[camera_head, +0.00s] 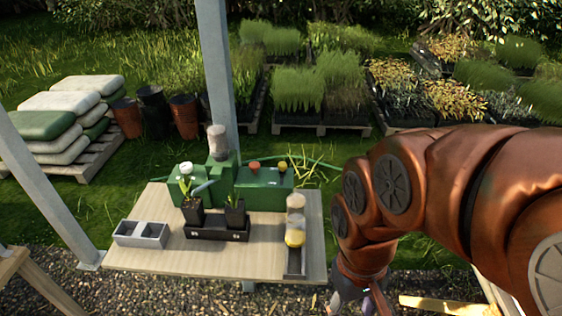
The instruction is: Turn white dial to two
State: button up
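The white dial (186,168) is a small round knob on top of the left part of the green machine (264,195) at the back of the table. Its setting and any numbers are too small to read. An orange-red dial (254,166) and a yellow dial (282,165) sit on the machine's right part. My gripper (362,303) hangs low at the bottom edge, right of the table and well apart from the dial. Its tips are partly cut off, so its opening is unclear.
On the wooden table (160,262) stand a grey divided tray (142,240), a black tray (217,234) with two potted plants, and a rack with yellowish jars (295,236). A metal post (216,70) rises behind the table. My arm fills the right side.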

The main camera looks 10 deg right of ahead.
aim_at(186, 167)
jog(key=k, duration=0.4)
jog(key=u, duration=0.6)
jog(key=i, duration=0.95)
jog(key=u, duration=0.8)
